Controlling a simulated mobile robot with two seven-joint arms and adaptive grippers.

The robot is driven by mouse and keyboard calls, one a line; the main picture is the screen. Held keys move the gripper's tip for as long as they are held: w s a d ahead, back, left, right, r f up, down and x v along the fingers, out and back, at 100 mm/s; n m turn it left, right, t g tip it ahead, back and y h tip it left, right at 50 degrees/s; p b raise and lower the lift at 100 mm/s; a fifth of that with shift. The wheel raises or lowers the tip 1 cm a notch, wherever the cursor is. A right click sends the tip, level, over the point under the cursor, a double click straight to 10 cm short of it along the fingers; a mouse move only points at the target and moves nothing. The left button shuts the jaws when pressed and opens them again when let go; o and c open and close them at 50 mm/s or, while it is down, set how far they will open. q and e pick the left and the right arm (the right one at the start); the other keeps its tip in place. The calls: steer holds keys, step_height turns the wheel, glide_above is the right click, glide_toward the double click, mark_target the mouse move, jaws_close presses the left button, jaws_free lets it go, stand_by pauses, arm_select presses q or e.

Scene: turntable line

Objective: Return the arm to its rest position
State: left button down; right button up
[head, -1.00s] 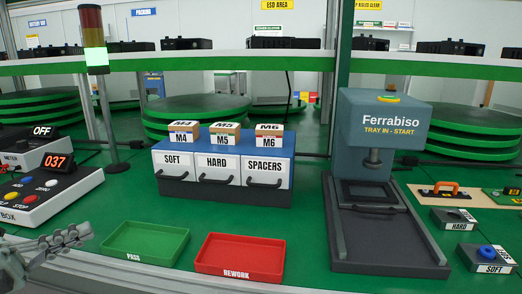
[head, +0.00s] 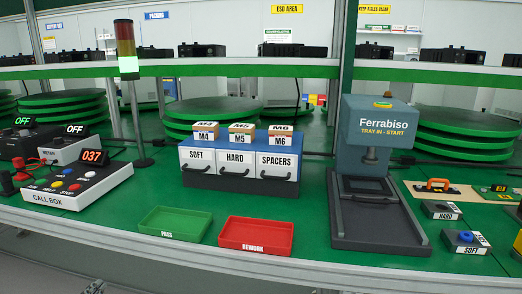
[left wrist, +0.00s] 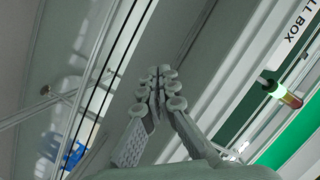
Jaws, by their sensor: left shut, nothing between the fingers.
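My left gripper (left wrist: 158,88) fills the middle of the left wrist view. Its fingers are closed together with nothing between them. In the head view only a small part of my left gripper (head: 94,287) shows at the bottom left edge, below and in front of the green bench (head: 300,262). It is apart from everything on the bench. My right gripper cannot be made out.
The call box (head: 70,188) stands at the bench's left, near its front edge. A green pass tray (head: 172,224), a red rework tray (head: 257,234) and the Ferrabiso press (head: 375,125) stand along the bench. The space before the bench looks clear.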

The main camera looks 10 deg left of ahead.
arm_select(q)
steer(key=s+d+f+n+g+y, duration=0.1)
steer(key=s+d+f+n+g, duration=0.15)
steer(key=f, duration=0.35)
steer(key=s+d+f+n+g, duration=0.2)
steer(key=s+f+g, duration=0.1)
steer(key=s+f, duration=0.15)
steer(key=s+d+f+n+g+h+p, duration=0.1)
steer(key=s+d+f+n+g, duration=0.1)
steer(key=s+d+f+g, duration=0.5)
steer(key=s+d+f, duration=0.2)
steer(key=s+d, duration=0.2)
steer(key=d, duration=0.1)
steer(key=shift+s+d+h+p, duration=0.2)
steer(key=shift+s+h+p, duration=0.15)
steer(key=shift+s+h, duration=0.05)
arm_select(e)
steer(key=shift+g, duration=0.3)
step_height(320, 180, down, 5)
steer(key=shift+r, duration=0.1)
arm_select(q)
steer(key=shift+a+n, duration=0.1)
steer(key=shift+n, duration=0.15)
